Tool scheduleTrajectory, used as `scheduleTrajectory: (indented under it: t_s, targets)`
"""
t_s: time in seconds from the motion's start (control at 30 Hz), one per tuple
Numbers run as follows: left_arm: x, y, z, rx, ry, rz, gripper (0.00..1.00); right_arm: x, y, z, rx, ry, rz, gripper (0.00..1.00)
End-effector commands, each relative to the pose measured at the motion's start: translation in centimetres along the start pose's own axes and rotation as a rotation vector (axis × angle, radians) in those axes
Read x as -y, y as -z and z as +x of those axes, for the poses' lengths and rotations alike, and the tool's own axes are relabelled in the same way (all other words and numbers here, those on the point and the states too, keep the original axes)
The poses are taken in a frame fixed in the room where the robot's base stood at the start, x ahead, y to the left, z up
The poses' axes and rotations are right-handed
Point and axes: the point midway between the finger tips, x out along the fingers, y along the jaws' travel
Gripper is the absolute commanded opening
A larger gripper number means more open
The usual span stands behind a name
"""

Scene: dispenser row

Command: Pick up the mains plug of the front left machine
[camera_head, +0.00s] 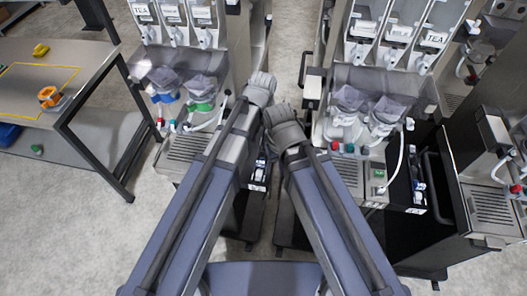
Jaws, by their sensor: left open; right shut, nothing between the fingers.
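The front left machine (186,147) is a grey dispenser with a blue-collared and a green-collared outlet. My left gripper (260,88) is at its right side, near the gap between two machines. It is open, with its fingers barely distinguishable. My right gripper (284,127) is lower and just right of it, shut and empty, close to the left edge of the right dispenser (375,83). A small dark panel with white parts (260,173) shows low between my arms. I cannot make out whether a mains plug is there; my arms cover much of that area.
A metal table (95,57) with a yellow-outlined area, an orange item (48,97) and a yellow item (41,50) stands left. Another machine (492,205) is at the far right. A white cable (399,160) hangs beside the right dispenser. Open floor lies at lower left.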

Motion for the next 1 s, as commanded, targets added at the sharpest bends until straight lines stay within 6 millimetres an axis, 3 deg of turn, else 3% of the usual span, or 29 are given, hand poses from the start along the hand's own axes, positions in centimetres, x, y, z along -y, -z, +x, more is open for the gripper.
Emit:
scheduleTrajectory:
  t_s: [0.23,0.57,1.0]
  targets:
    - [0.0,0.0,2.5,0.0,0.0,0.001,0.6,0.2,0.1,2.5,0.0,0.0,0.001,0.0]
    - [0.0,0.0,3.2,0.0,0.001,0.001,0.6,0.3,0.2,3.2,0.0,0.0,0.002,0.0]
    - [-0.2,0.2,7.8,0.0,0.0,0.002,0.6,0.7,0.5,7.8,0.0,0.0,0.003,0.0]
